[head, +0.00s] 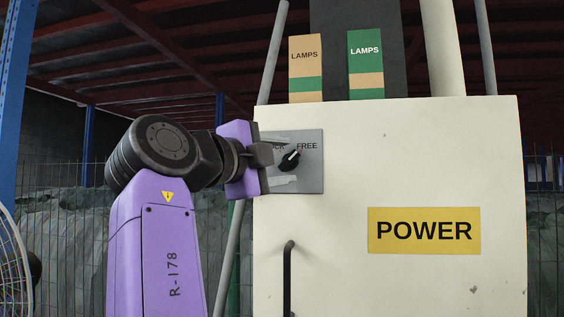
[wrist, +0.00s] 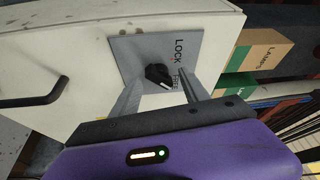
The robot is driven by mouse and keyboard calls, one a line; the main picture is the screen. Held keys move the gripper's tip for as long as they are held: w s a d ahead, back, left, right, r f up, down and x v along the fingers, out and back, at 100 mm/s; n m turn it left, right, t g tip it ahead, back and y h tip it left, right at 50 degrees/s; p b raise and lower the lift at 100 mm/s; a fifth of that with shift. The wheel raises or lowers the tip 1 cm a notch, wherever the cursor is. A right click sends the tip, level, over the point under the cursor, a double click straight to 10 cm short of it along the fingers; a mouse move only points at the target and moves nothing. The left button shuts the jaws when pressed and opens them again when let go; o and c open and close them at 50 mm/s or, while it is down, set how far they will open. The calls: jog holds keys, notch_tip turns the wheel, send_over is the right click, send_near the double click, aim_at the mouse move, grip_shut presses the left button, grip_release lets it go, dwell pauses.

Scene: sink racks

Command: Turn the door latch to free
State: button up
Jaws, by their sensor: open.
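The door latch is a black knob (head: 290,159) on a grey plate (head: 314,178) at the upper left of the cream cabinet door. The plate reads LOCK and FREE; in the head view my gripper partly covers LOCK. The knob's pale-and-red mark points up and right, toward FREE. The knob also shows in the wrist view (wrist: 157,74), its mark on the FREE side. My gripper (head: 296,160) is open in front of the plate. In the wrist view its fingers (wrist: 160,80) are spread on either side of the knob, with visible gaps. Contact cannot be seen.
A black door handle (head: 288,275) stands below the plate. A yellow POWER sign (head: 424,231) is on the cabinet (head: 400,150). Two LAMPS boxes, tan (head: 305,65) and green (head: 366,62), stand on top. A mesh fence (head: 60,170) lies behind at left.

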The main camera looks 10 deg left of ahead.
jog(key=b+v, duration=0.1)
jog(key=v, duration=0.6)
jog(key=shift+b, duration=0.35)
jog(key=shift+s+a, duration=0.1)
